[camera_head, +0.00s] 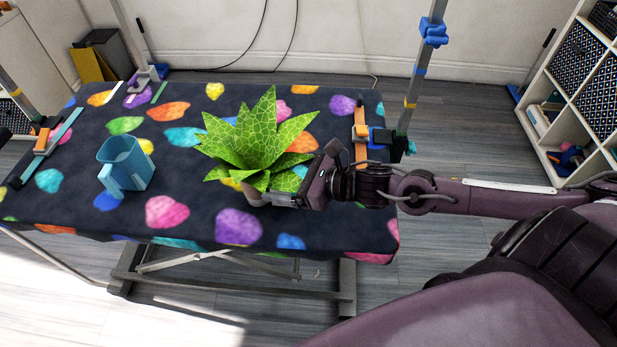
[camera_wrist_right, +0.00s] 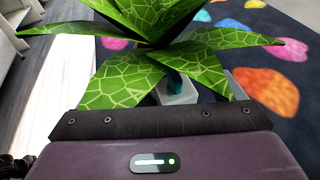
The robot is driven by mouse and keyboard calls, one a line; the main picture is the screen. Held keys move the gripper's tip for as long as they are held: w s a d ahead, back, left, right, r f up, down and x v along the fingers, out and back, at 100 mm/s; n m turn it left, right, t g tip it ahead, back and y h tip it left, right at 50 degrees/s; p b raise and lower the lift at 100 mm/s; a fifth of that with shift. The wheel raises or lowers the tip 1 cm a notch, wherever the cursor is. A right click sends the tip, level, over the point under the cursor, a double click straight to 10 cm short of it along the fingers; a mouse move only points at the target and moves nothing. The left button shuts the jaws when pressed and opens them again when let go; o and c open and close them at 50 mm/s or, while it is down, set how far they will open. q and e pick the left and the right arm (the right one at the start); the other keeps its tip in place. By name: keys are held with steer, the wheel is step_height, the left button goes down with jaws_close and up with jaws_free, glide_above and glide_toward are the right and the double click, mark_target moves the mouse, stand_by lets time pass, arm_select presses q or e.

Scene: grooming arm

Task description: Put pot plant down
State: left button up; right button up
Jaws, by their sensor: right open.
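The pot plant (camera_head: 258,140) has broad, pointed green leaves with a pale vein pattern. It stands upright on the table with the dark, colourfully patterned cover (camera_head: 190,215), right of its middle. Its leaves hide most of its pot. My right gripper (camera_head: 272,197) reaches in from the right, low at the pot, with its jaws open. In the right wrist view the leaves (camera_wrist_right: 150,75) spread over the gripper's front, and a small part of the pale pot (camera_wrist_right: 178,93) shows below them. I cannot tell whether the fingers touch the pot. My left gripper is out of view.
A blue pitcher (camera_head: 127,163) stands on the left of the table. An upright metal post (camera_head: 415,80) with clamps rises at the table's right edge, beyond my right arm. A white shelf (camera_head: 575,95) stands at the far right. The cover's front middle is clear.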

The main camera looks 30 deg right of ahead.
steer(key=shift+p+v, duration=1.15)
steer(key=shift+v, duration=1.85)
